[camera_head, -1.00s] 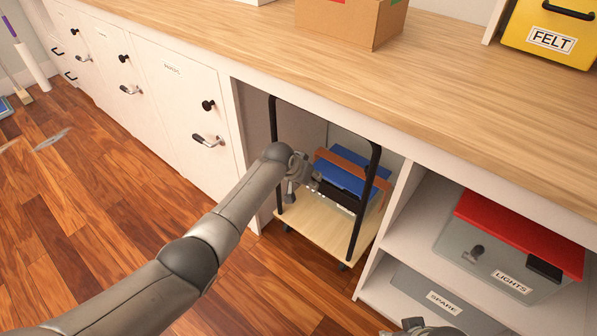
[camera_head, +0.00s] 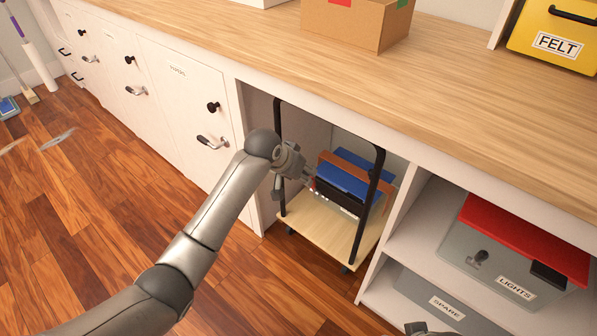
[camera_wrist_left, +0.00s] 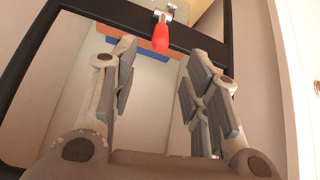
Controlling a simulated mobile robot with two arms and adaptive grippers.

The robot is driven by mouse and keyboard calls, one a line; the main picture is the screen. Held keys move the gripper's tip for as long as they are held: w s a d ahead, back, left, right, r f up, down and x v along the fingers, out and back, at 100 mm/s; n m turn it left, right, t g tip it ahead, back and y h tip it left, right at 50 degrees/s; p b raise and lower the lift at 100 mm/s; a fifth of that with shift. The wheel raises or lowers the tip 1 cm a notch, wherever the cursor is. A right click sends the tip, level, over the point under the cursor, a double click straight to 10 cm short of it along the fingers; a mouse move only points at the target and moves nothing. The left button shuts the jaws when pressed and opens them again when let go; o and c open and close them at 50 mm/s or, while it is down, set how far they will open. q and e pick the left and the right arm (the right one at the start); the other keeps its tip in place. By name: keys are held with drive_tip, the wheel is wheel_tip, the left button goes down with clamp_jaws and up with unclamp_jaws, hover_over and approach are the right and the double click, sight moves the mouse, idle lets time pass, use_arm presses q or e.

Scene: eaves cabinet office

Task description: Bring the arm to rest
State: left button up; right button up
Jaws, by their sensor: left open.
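My left arm comes in from the lower left in the head view. Its gripper (camera_head: 302,180) is at the left front of a cart with a black frame (camera_head: 377,190) and a pale wooden shelf (camera_head: 318,228). In the left wrist view the two fingers (camera_wrist_left: 160,88) are spread, with nothing between them. A red-tipped metal fitting (camera_wrist_left: 161,36) hangs in front of the cart's black bar, beyond the fingertips. Blue and orange binders (camera_head: 345,181) stand on the cart. The head view partly hides the fingertips.
The cart stands in a bay under the wooden counter (camera_head: 420,75). White cabinet doors (camera_head: 185,105) with handles are at left. Open shelves at right hold a LIGHTS box (camera_head: 490,265) and a SPARE box (camera_head: 425,295). The wooden floor (camera_head: 90,240) at left is mostly clear.

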use_arm(q)
drive_tip(key=shift+s+a+r, duration=0.1)
drive_tip(key=shift+s+r, duration=0.05)
drive_tip(key=shift+r, duration=0.1)
idle(0.4)
